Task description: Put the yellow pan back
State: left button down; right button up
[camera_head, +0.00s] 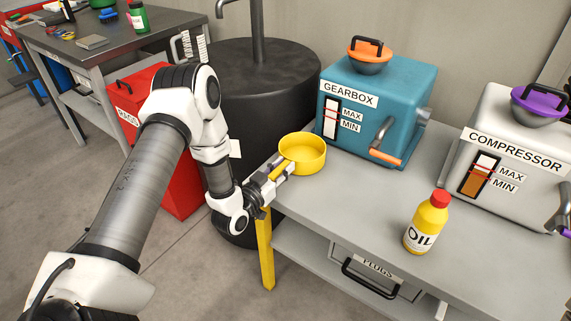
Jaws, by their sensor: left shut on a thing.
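The yellow pan (304,150) is a round, shallow vessel at the left end of the grey workbench, in front of the gearbox. My left gripper (284,171) is shut on the pan at its near left side. The pan looks upright. I cannot tell whether its base touches the bench or hangs just above it. My right gripper is not in view.
The teal gearbox (375,108) and white compressor (515,150) stand on the workbench (350,205). A yellow oil bottle (427,222) stands near its front edge. A black drum (258,85) and red bin (172,185) stand left. Bench space beside the pan is clear.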

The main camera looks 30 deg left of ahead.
pick_arm(q)
jog(key=shift+w+f, duration=0.15)
jog(key=shift+w, duration=0.1)
jog(key=c, duration=1.2)
grip_release()
jog(key=shift+s+a, duration=0.1)
jog(key=shift+s, duration=0.1)
jog(key=shift+o, duration=1.3)
jog(key=shift+s+r, duration=0.2)
jog(key=shift+r, duration=0.05)
jog(key=shift+w+f, duration=0.15)
jog(key=s+a+p, duration=0.1)
jog(key=s, duration=1)
jog(key=s+d+f+g+h, duration=0.1)
jog(key=s+d+f+g, duration=0.3)
jog(key=f+g, duration=0.15)
jog(key=s+d+f+g, duration=0.3)
jog(key=d+f+g, duration=0.15)
jog(key=f, duration=0.25)
jog(key=s+d+f+g+y, duration=0.1)
jog(key=s+g, duration=0.3)
jog(key=s, duration=0.4)
jog(key=s+f+n+g+y, duration=0.1)
jog(key=s+f+g, duration=0.3)
jog(key=s, duration=0.4)
jog(key=shift+s+d+f, duration=0.3)
jog(key=shift+s+d, duration=0.05)
jog(key=shift+s, duration=0.05)
